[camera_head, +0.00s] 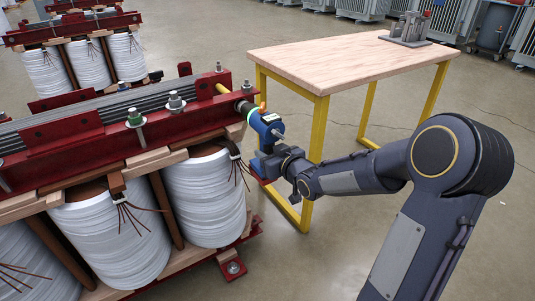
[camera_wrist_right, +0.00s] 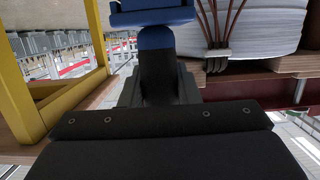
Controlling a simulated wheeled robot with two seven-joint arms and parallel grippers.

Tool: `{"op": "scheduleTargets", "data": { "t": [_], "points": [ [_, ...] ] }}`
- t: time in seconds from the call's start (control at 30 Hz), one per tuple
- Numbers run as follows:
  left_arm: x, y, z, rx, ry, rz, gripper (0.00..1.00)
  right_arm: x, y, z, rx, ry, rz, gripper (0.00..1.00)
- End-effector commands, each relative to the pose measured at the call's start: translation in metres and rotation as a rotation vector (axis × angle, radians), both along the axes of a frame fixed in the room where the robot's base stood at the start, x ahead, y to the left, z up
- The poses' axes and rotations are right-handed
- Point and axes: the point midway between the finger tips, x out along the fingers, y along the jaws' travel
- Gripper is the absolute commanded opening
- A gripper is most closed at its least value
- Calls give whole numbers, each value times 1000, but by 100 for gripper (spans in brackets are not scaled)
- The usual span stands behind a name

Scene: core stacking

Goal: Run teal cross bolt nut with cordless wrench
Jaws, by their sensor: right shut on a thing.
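The blue cordless wrench (camera_head: 266,124) is at the right end of the red-framed transformer core (camera_head: 110,150), its nose toward the core's end. A teal-green ring (camera_head: 252,115) shows at its nose; I cannot tell whether this is the cross bolt nut or part of the tool. The socket's contact with the bolt is hidden. My right gripper (camera_head: 278,160) is shut on the wrench's handle. In the right wrist view the dark handle (camera_wrist_right: 158,75) stands between the fingers, below the blue body (camera_wrist_right: 152,14). My left gripper is out of view.
A wooden table (camera_head: 350,62) with yellow legs stands behind my right arm, holding a grey fixture (camera_head: 407,32). White coils (camera_head: 205,195) hang below. Another core (camera_head: 85,45) stands at back left.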

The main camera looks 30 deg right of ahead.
Motion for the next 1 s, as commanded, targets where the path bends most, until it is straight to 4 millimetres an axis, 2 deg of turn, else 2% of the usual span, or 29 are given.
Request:
{"op": "scheduleTargets", "data": {
  "t": [1.0],
  "points": [
    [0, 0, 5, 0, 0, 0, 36, -54, -5, 0, -2, 0, 0, 0]
  ]
}}
